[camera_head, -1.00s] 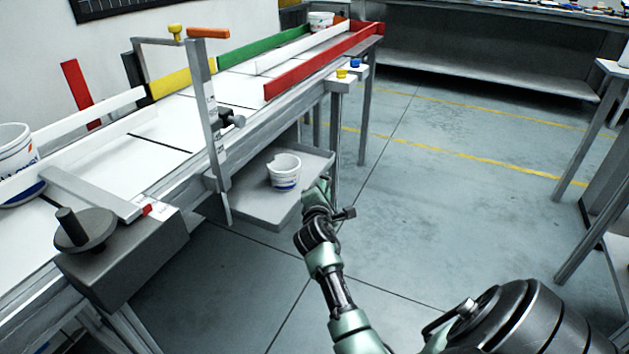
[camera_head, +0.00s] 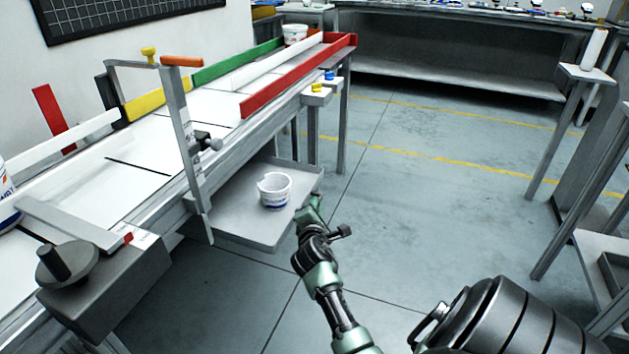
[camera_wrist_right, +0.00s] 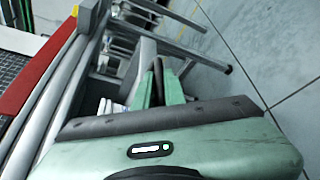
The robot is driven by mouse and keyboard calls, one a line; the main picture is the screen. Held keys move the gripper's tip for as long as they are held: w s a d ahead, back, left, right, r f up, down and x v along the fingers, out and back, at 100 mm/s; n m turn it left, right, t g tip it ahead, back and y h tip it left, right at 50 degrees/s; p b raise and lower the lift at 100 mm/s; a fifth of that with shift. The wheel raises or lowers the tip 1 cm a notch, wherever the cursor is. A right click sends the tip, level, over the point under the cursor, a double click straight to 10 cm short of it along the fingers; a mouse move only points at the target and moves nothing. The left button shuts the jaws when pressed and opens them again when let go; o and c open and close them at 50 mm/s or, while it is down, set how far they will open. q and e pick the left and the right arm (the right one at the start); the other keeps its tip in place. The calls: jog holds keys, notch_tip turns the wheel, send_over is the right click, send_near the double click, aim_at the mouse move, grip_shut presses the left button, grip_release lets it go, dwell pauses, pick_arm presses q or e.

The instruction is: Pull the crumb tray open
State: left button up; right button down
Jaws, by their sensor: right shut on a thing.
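The crumb tray (camera_head: 240,225) is a shallow grey tray under the long white bench. It sticks out from beneath the bench on the floor side, with its inner part hidden below the bench. A white tub (camera_head: 275,191) with blue markings stands upright in it. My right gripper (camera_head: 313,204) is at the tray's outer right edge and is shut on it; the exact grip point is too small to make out. In the right wrist view, the green fingers (camera_wrist_right: 165,84) are close together, with the contact largely hidden. My left gripper is not in view.
The bench carries a red rail (camera_head: 295,78), a green rail (camera_head: 237,62) and an upright grey post (camera_head: 187,130). A dark box with a round knob (camera_head: 68,262) juts out at the lower left. The floor (camera_head: 430,215) right of the tray is clear.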

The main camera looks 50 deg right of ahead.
jog(key=c, duration=1.8)
grip_release()
jog(key=shift+o, duration=0.2)
jog(key=p+v, duration=0.2)
jog(key=v, duration=0.5)
jog(key=shift+s+a, duration=0.25)
